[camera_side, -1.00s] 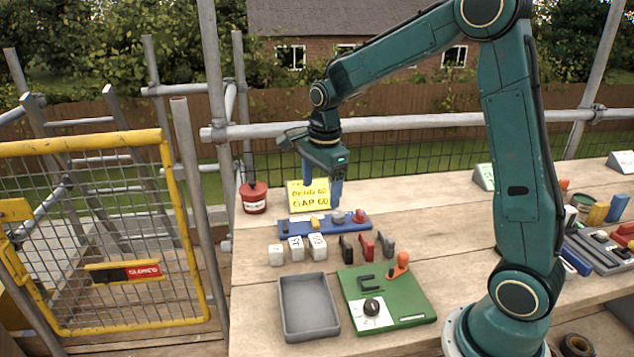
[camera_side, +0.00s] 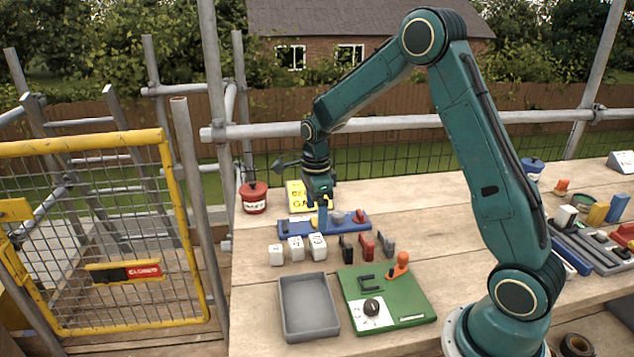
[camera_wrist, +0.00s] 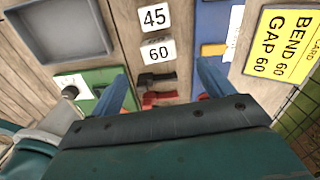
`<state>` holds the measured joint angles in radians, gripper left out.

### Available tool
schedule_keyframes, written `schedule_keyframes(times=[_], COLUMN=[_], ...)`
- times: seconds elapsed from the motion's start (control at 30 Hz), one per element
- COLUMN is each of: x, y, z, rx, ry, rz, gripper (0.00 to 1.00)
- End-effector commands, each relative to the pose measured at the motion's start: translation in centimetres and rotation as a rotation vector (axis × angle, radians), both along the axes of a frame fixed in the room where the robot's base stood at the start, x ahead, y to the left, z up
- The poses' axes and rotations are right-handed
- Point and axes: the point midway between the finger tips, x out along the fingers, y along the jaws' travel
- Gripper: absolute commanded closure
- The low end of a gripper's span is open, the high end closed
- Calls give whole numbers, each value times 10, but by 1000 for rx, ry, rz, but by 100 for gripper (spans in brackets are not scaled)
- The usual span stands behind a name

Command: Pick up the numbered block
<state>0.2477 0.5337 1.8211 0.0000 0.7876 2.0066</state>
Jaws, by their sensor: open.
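Several small white blocks stand in a row in the side view: a left one (camera_side: 276,256), a middle one (camera_side: 296,250) and a right one (camera_side: 317,247). In the wrist view, one block face reads 45 (camera_wrist: 154,18) and another reads 60 (camera_wrist: 158,51). A yellow card (camera_wrist: 285,45) reads BEND 60, GAP 60. My gripper (camera_side: 323,228) is open, pointing down, just behind the right block and over the blue rack. In the wrist view, my gripper (camera_wrist: 162,76) has its fingers apart and nothing between them is held.
Black and red clips (camera_side: 367,245) stand right of the blocks. The blue rack (camera_side: 290,228) lies behind them. A grey tray (camera_side: 308,333) and a green board (camera_side: 415,300) lie in front. A red pot (camera_side: 253,198) stands at the back left.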

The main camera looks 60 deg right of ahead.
Motion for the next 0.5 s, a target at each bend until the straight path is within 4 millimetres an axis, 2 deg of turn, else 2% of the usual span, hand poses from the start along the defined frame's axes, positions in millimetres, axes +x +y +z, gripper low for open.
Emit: schedule_keyframes(times=[0.23, 0.5], x=[-1, 0], y=[0, 0], z=[-38, -54], rx=[0, -1], ry=[4, -1], rz=[1, 1], gripper=[20, 20])
